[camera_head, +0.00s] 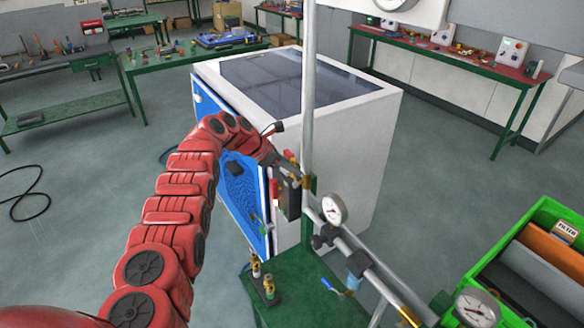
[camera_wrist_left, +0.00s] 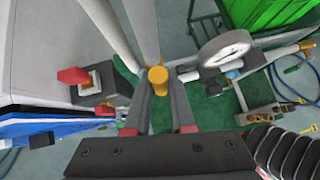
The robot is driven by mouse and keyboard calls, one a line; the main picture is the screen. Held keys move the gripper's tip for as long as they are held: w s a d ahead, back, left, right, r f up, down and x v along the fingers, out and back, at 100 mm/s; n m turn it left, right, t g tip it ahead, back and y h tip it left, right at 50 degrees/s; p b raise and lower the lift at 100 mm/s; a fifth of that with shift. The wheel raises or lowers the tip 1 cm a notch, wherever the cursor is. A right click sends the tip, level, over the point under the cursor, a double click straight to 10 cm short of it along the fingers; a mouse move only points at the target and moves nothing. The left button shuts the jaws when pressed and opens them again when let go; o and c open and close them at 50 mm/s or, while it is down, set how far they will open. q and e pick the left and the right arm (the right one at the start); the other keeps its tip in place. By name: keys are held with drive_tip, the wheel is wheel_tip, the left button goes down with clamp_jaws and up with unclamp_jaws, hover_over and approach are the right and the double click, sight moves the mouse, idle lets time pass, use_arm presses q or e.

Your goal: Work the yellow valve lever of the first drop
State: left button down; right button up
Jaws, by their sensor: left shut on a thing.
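My left arm reaches in from the left in the head view, and my left gripper (camera_head: 294,174) is at the vertical grey pipe beside the white cabinet. In the left wrist view the gripper (camera_wrist_left: 158,92) is shut on the yellow valve lever (camera_wrist_left: 157,76), whose round yellow end shows between the fingertips. The rest of the lever and its valve are largely hidden by the fingers. A pressure gauge (camera_head: 332,208) sits on the pipe just right of the gripper; it also shows in the left wrist view (camera_wrist_left: 226,48). My right gripper is not in view.
A dark box with a red knob (camera_wrist_left: 73,75) is close left of the fingers. The white cabinet (camera_head: 345,120) stands behind, its blue side open. A sloping pipe with a second gauge (camera_head: 477,308) runs to the lower right. A green crate (camera_head: 545,207) stands at right.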

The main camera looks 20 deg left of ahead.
use_arm(q)
drive_tip(key=c, duration=0.8)
unclamp_jaws()
drive_tip(key=shift+w+f, duration=0.1)
drive_tip(key=shift+o, duration=0.2)
drive_tip(key=b+v, duration=0.5)
drive_tip(key=v, duration=1.2)
drive_tip(key=shift+a+b, duration=0.15)
drive_tip(key=shift+b, duration=0.25)
